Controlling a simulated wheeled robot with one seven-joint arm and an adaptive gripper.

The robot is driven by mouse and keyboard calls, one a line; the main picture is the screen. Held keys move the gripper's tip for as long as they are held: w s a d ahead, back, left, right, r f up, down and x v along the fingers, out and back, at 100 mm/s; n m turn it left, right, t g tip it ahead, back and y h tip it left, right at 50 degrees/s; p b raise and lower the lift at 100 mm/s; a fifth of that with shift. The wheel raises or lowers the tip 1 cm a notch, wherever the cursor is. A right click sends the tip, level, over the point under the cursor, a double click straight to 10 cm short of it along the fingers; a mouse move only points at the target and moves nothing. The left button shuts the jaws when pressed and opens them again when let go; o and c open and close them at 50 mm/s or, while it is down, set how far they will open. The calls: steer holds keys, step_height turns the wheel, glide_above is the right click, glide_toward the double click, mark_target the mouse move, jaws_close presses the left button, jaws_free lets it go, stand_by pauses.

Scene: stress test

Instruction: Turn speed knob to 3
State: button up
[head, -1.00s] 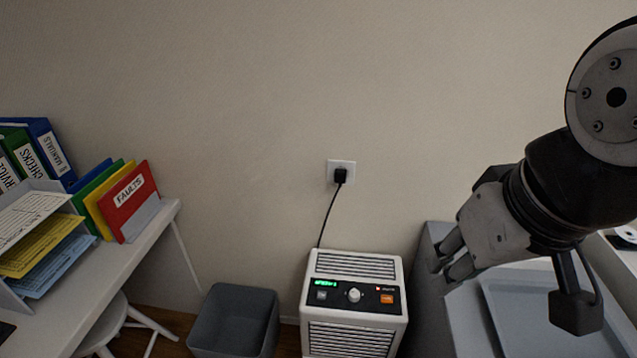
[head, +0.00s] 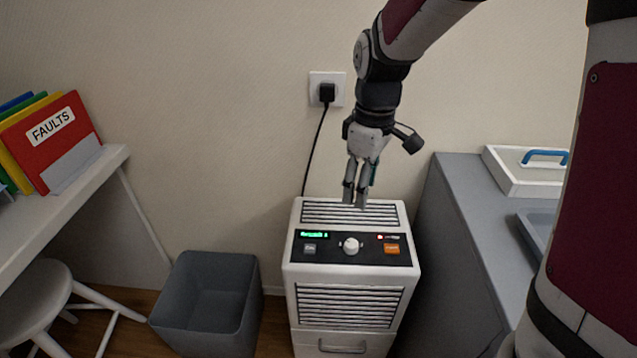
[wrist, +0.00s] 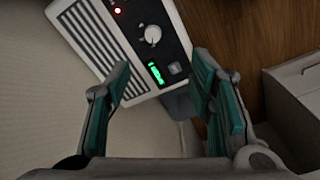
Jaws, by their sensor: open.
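The speed knob (head: 351,245) is a white round knob in the middle of the black control panel (head: 330,257) on top of a white machine (head: 346,306). In the wrist view the knob (wrist: 153,35) lies beyond the fingertips, toward the top. A green lit display (head: 312,234) is left of the knob; its text is too small to read surely. My gripper (head: 355,203) points down above the rear vent, behind the knob and apart from it. In the wrist view its teal-padded fingers (wrist: 160,85) are spread with nothing between them.
A grey button (head: 309,249), an orange button (head: 391,249) and a red light share the panel. A black plug (head: 327,92) sits in the wall socket. A grey bin (head: 208,300) stands left of the machine, a grey cabinet (head: 462,230) right.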

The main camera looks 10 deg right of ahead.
steer(key=n+b, duration=0.1)
steer(key=b, duration=0.1)
glide_toward(352, 243)
step_height(352, 243, down, 9)
steer(key=b, duration=0.4)
steer(key=shift+w+a+b, duration=0.1)
steer(key=shift+a+b, duration=0.05)
steer(key=shift+b, duration=0.15)
steer(key=shift+r, duration=0.1)
steer(key=shift+c, duration=0.6)
steer(key=c, duration=1)
